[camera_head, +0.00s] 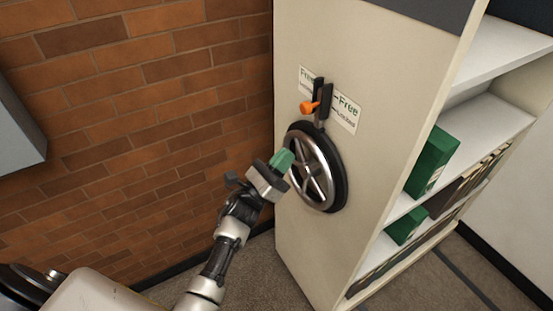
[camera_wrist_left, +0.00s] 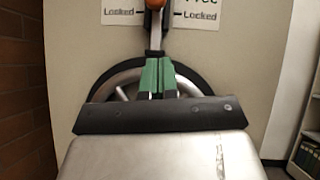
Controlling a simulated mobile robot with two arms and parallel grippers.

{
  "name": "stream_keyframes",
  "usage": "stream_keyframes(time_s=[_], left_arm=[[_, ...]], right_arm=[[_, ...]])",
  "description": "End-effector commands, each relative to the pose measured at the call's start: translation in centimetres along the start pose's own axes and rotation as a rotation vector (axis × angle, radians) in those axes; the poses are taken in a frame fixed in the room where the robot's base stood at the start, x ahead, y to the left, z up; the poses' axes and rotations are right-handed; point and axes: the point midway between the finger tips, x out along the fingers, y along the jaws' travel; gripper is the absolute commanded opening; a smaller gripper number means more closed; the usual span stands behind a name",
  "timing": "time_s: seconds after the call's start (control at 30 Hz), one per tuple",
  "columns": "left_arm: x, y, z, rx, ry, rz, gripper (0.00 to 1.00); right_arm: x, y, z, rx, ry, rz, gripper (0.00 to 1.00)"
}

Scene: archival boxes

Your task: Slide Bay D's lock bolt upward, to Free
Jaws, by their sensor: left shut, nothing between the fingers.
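The lock bolt has an orange knob (camera_head: 308,107) on a dark vertical track, mounted on the cream end panel (camera_head: 385,120) of a shelving unit. A white label plate (camera_head: 347,110) behind it reads Free above Locked. In the left wrist view the knob (camera_wrist_left: 155,4) is cut by the top edge, close to the level of the Locked words (camera_wrist_left: 200,14). My left gripper (camera_head: 284,159) has green fingers, shut and empty. It is below the knob, in front of the handwheel (camera_head: 331,185), and apart from the knob. My right gripper is not in view.
The black-rimmed handwheel sits directly under the bolt and sticks out from the panel. Open shelves with green boxes (camera_head: 432,162) are on the right. A brick wall (camera_head: 130,110) stands on the left. A grey box-like edge (camera_head: 18,130) shows at far left.

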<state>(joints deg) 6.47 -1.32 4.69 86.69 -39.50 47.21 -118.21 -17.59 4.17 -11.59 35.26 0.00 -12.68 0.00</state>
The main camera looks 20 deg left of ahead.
Motion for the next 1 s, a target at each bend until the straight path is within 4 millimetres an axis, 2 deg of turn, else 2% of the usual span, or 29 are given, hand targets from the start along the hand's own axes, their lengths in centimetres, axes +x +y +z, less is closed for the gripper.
stream_keyframes(time_s=[0.03,0.1,0.23,0.3,0.5,1.0], left_arm=[[1.6,-0.1,0.5,-0.001,-0.002,-0.001,0.0],[3.1,-0.1,0.4,-0.001,-0.001,0.0,0.0],[5.7,-0.1,0.3,-0.004,-0.001,0.001,0.0],[6.5,-0.1,1.5,-0.001,0.0,0.001,0.0],[7.6,0.0,2.6,-0.002,0.002,0.002,0.0],[8.0,0.0,3.1,-0.002,0.001,0.001,0.0]], right_arm=[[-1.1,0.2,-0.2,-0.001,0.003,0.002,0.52],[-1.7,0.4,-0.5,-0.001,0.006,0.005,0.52],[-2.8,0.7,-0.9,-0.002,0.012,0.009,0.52],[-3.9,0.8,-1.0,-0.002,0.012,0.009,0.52],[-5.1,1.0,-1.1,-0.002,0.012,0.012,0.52],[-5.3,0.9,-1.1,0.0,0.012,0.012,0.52]])
